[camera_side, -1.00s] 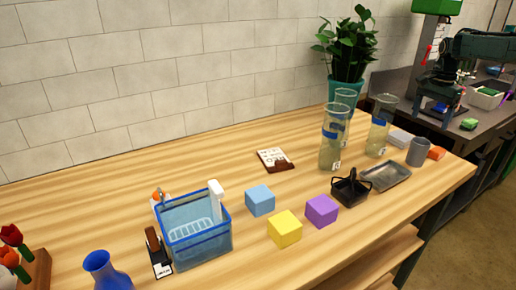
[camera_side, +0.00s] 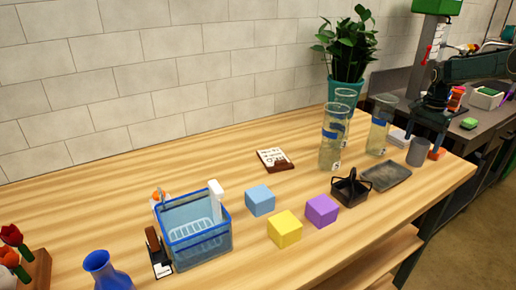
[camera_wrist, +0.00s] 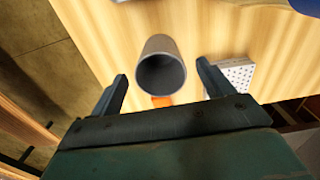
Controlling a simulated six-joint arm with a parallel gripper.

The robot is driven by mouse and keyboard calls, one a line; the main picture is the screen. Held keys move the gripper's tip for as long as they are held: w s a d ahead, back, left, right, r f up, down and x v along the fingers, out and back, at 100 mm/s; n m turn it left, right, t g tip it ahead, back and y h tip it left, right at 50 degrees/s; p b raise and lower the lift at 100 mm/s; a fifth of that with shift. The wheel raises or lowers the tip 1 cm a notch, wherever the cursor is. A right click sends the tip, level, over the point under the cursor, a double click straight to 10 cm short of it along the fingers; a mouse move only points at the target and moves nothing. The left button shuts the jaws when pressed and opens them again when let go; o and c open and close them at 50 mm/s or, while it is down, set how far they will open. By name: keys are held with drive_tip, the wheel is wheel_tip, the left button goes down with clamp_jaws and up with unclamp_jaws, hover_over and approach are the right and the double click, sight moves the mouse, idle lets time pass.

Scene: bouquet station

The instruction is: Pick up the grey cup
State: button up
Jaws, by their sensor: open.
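The grey cup (camera_side: 418,152) stands upright near the right end of the wooden table in the side view. In the wrist view the grey cup (camera_wrist: 161,68) shows its dark open mouth, just ahead of the fingertips and roughly midway between them. My gripper (camera_side: 427,140) is above and around the cup's upper part in the side view, with one finger on each side. In the wrist view my gripper (camera_wrist: 162,72) has its two fingers spread wide with visible gaps to the cup. Whether the fingertips are level with the cup's rim I cannot tell.
An orange block (camera_side: 436,154) lies close beside the cup. A white block (camera_side: 399,137), a grey tray (camera_side: 386,176), a black caddy (camera_side: 350,190) and tall glass vases (camera_side: 378,133) stand to the left. The table edge (camera_side: 462,182) is close by on the right.

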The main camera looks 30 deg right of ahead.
sight(420, 147)
drive_tip(key=shift+f, duration=1.85)
drive_tip(key=c, duration=1.1)
drive_tip(key=shift+r, duration=0.2)
wheel_tip(420, 147, up, 20)
drive_tip(key=shift+f, duration=0.15)
drive_tip(key=shift+w, duration=0.1)
